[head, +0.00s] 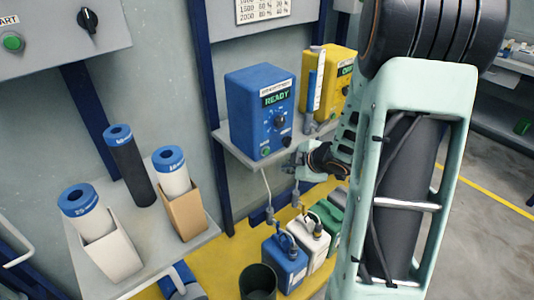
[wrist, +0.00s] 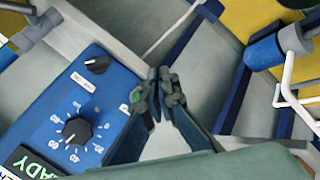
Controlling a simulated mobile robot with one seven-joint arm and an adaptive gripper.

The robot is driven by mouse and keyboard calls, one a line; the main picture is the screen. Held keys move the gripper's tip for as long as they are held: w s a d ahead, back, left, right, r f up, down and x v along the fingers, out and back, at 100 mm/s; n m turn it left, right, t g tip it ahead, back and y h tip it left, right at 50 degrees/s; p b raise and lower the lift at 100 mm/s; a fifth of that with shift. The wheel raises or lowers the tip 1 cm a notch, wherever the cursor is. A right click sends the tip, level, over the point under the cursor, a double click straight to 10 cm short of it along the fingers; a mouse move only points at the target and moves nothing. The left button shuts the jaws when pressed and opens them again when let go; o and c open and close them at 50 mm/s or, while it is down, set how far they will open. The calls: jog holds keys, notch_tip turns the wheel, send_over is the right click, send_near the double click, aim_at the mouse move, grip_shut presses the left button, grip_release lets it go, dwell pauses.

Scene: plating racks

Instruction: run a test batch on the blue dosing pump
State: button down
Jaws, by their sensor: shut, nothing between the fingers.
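The blue dosing pump (head: 245,105) stands on a wall shelf in the head view, its display reading READY. Its front has a central dial (head: 278,122), a small black knob (head: 287,141) and a green button (head: 266,152). In the wrist view the pump (wrist: 60,95) fills the left, with the dial (wrist: 77,131), the small knob (wrist: 97,64) and part of the display (wrist: 35,163). My gripper (head: 290,170) is shut and empty, just in front of the pump's lower front. In the wrist view its fingertips (wrist: 158,82) partly cover the green button; contact cannot be told.
A yellow pump (head: 345,70) stands to the right on the same shelf (head: 240,152), with upright tubes between. Blue, white and green jugs (head: 285,268) stand below with hoses. Cylinders in holders stand on a shelf (head: 140,240) at left. A control box (head: 60,35) hangs upper left.

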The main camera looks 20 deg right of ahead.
jog(key=shift+w+a, duration=0.35)
jog(key=shift+w, duration=0.55)
jog(key=shift+w+a, duration=0.4)
jog(key=shift+w, duration=0.5)
jog(key=shift+w+a, duration=0.35)
jog(key=shift+w, duration=0.55)
jog(key=shift+w, duration=0.15)
jog(key=shift+w+a, duration=0.15)
jog(key=shift+w, duration=0.1)
jog(key=shift+w+a+p, duration=0.2)
jog(key=shift+w+p, duration=0.15)
jog(key=shift+w, duration=0.15)
jog(key=shift+s, duration=0.1)
jog(key=shift+s+d, duration=0.35)
jog(key=shift+s, duration=0.45)
jog(key=s, duration=0.1)
jog(key=s+d, duration=0.1)
jog(key=s, duration=0.1)
jog(key=s+d, duration=0.1)
jog(key=shift+s, duration=0.3)
